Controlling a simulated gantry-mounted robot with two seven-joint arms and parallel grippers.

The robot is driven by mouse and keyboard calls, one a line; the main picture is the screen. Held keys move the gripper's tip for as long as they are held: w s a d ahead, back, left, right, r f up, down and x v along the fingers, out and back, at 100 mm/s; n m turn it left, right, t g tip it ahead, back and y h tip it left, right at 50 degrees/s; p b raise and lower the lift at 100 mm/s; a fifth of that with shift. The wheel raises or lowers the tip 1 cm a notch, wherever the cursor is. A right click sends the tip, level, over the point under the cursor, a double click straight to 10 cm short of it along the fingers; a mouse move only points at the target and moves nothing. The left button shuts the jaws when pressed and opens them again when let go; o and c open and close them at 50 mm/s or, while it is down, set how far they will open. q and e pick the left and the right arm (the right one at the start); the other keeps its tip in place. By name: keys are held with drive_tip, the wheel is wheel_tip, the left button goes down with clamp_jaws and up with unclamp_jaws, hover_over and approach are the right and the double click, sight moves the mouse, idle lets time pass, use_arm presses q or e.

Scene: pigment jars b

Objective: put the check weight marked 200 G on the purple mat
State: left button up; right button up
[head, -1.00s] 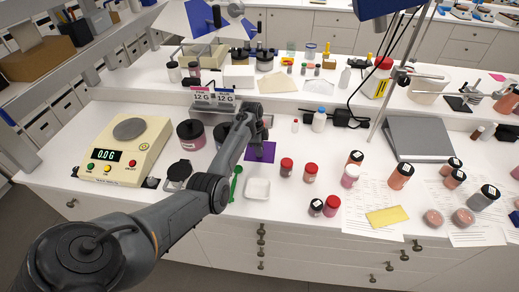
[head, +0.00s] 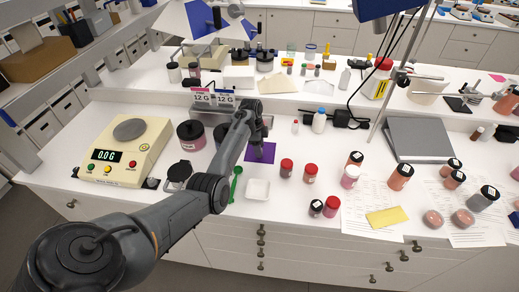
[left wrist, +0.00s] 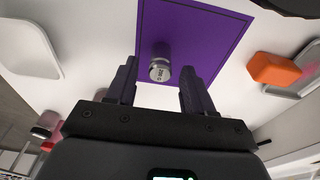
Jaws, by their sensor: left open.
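The purple mat (head: 267,153) lies flat on the white bench, partly covered by my left arm in the head view. It also shows in the left wrist view (left wrist: 215,35). A small grey metal check weight (left wrist: 160,64) is over the mat between my left fingers, apparently standing on it. Its face carries a small marking too small to read surely. My left gripper (left wrist: 158,88) is open, with a finger on each side of the weight and a gap to both. In the head view the left gripper (head: 258,154) is at the mat and hides the weight. My right gripper is not in view.
A balance (head: 128,145) reading 0.0 G stands at left. A white dish (head: 257,190), green spoon (head: 236,183) and red-capped jars (head: 286,168) are near the mat. An orange block (left wrist: 274,69) shows in the wrist view.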

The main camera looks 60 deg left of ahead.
use_arm(q)
wheel_tip(320, 180, up, 10)
drive_tip(key=s+a, duration=0.1)
drive_tip(key=s+d+f+n+y, duration=0.1)
drive_tip(key=s+d+f, duration=0.2)
drive_tip(key=d, duration=0.5)
drive_tip(key=s+d+f+n+t+y, duration=0.1)
drive_tip(key=s+d+f+y, duration=0.1)
drive_tip(key=s+d, duration=0.3)
drive_tip(key=s+d+f+n+t+y, duration=0.1)
drive_tip(key=s+d+f, duration=0.3)
drive_tip(key=d, duration=0.9)
drive_tip(key=shift+d+f+p, duration=0.25)
drive_tip(key=shift+f+p, duration=0.1)
drive_tip(key=s+d+n+h, duration=0.3)
drive_tip(key=s+d, duration=1)
drive_tip(key=d, duration=0.3)
drive_tip(key=shift+s+f, duration=0.25)
drive_tip(key=shift+f, duration=0.05)
